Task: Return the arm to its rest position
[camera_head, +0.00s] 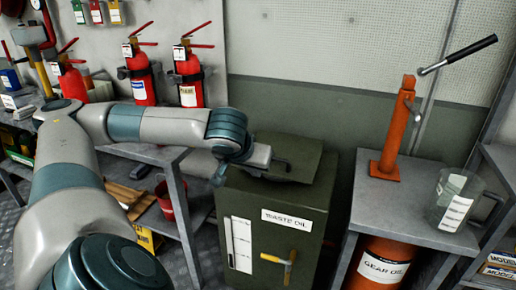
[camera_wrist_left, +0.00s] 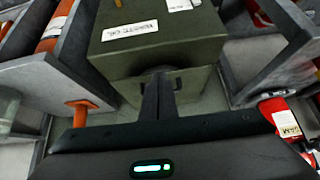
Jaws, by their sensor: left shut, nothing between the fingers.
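My left arm reaches in from the left in the head view. Its gripper (camera_head: 284,164) is over the top of the dark green waste oil tank (camera_head: 270,210). In the left wrist view the two black fingers (camera_wrist_left: 158,92) are together with nothing between them, in front of the green tank (camera_wrist_left: 185,45). I cannot tell whether the fingertips touch the tank. The tank has a flat plate on top, a "WASTE OIL" label and a yellow-handled valve (camera_head: 289,261) on its front. My right gripper is in neither view.
A grey stand to the right holds an orange hand pump (camera_head: 393,135) and a clear measuring jug (camera_head: 452,200). A gear oil drum (camera_head: 383,265) is below. At left is a workbench, with red fire extinguishers (camera_head: 188,75) at the wall and a red bucket (camera_head: 166,197) below.

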